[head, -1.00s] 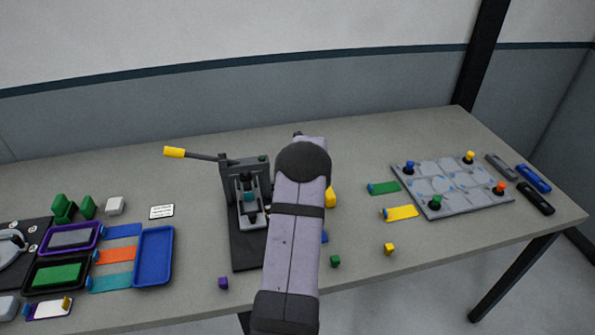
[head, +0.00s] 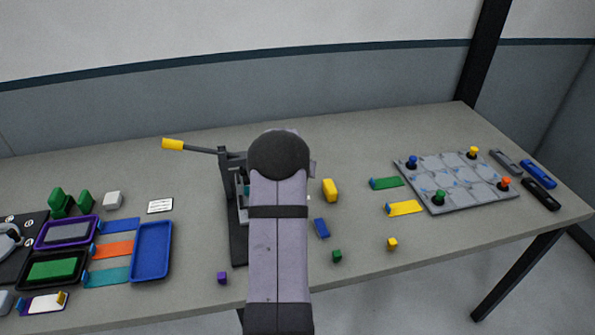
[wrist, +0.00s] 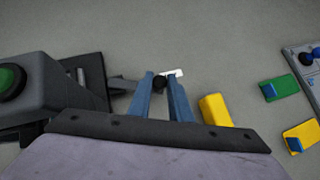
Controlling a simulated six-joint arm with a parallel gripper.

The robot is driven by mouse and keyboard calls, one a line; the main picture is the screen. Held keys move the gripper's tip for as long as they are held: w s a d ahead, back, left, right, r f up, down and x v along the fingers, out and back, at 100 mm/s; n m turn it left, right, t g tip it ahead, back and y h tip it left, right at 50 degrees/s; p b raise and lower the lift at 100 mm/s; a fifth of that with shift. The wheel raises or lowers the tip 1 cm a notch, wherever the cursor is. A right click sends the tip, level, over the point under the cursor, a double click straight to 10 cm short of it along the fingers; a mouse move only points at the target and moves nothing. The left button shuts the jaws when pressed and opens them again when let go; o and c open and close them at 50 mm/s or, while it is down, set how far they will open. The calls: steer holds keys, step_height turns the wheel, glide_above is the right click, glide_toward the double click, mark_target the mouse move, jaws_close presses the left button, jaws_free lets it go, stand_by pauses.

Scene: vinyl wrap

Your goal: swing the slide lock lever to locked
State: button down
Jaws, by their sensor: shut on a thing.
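The press fixture (head: 228,185), dark grey with a long yellow-tipped handle (head: 173,145) reaching left, stands mid-table, partly hidden behind my arm. In the wrist view its body (wrist: 60,85) is on the left. A short grey lever with a black knob (wrist: 159,84), which I take for the slide lock lever, points right from the fixture. My gripper (wrist: 163,80) has its two blue fingers shut on the knob, one on each side. The gripper and lever are hidden by my arm in the head view. I cannot read any lock marking.
A yellow block (head: 330,190) lies just right of my gripper, with a blue block (head: 321,228) in front. A small white piece (wrist: 174,72) shows beyond the fingertips. A grey board with coloured knobs (head: 455,180) is at right; trays (head: 151,252) are at left.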

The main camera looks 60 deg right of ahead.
steer(key=c, duration=1.6)
jaws_free()
steer(key=shift+r, duration=0.15)
steer(key=shift+v, duration=3.6)
